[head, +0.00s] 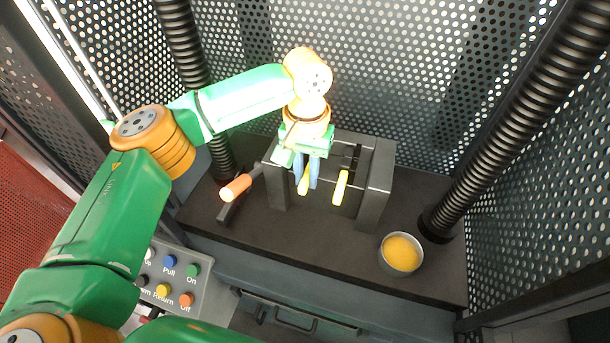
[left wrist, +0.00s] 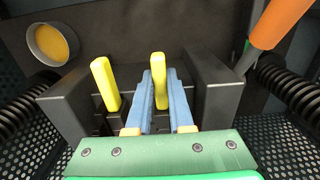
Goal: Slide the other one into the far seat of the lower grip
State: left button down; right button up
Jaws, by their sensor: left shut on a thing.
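My left gripper (head: 309,184) is over the dark lower grip (head: 378,180), its blue fingers shut on a yellow bar (head: 303,186). In the left wrist view this bar (left wrist: 159,75) stands up between the fingers (left wrist: 166,100). A second yellow bar (head: 341,187) stands in the grip, to the right of my gripper; it also shows in the left wrist view (left wrist: 105,84), left of the fingers. The grip has two dark side blocks with rails between them. The lower end of the held bar and its seat are hidden, so I cannot tell how they meet.
An orange-handled lever (head: 236,187) sticks out left of the grip. A round bowl with yellow contents (head: 401,253) stands front right on the dark table. Black ribbed columns (head: 490,130) and perforated walls enclose the space. A button panel (head: 178,281) is at lower left.

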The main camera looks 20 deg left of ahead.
pick_arm(q)
jog(key=shift+a+f, duration=0.1)
jog(key=shift+f, duration=0.05)
dwell(0.4)
jog(key=c, duration=0.7)
grip_release()
notch_tip(320, 180, up, 6)
jog(key=shift+r+b, duration=0.25)
jog(key=shift+b, duration=0.6)
jog(key=shift+r, duration=0.35)
jog(key=shift+s, duration=0.1)
